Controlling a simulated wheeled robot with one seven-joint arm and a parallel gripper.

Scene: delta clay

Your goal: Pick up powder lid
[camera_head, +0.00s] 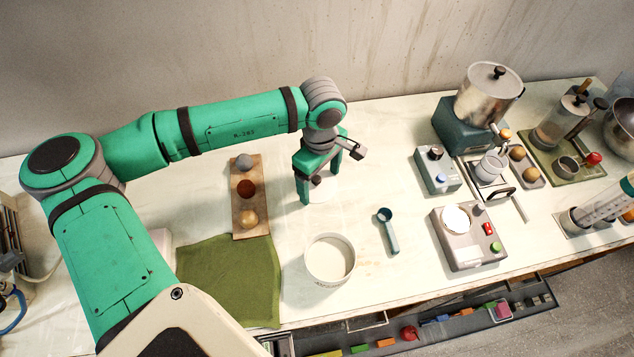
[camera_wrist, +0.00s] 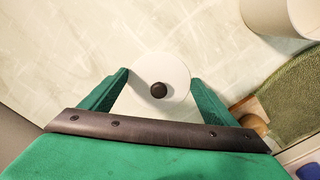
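The powder lid is a round white disc (camera_wrist: 172,72) with a dark round knob (camera_wrist: 158,90) at its middle. In the head view the lid (camera_head: 319,196) shows partly, low between my gripper's fingers, and looks to be on the table. My gripper (camera_head: 322,178) points down over it, with its green fingers apart. In the wrist view my gripper (camera_wrist: 160,76) has one finger on each side of the lid, and the knob is between them with a gap on both sides. An open white tub with pale powder (camera_head: 330,262) stands nearer the front edge.
A wooden strip with balls (camera_head: 236,214) and a green cloth (camera_head: 232,275) lie to the left. A dark scoop (camera_head: 388,230) lies right of the tub. A scale-like device (camera_head: 466,240) and other apparatus stand further right. Table is clear between gripper and scoop.

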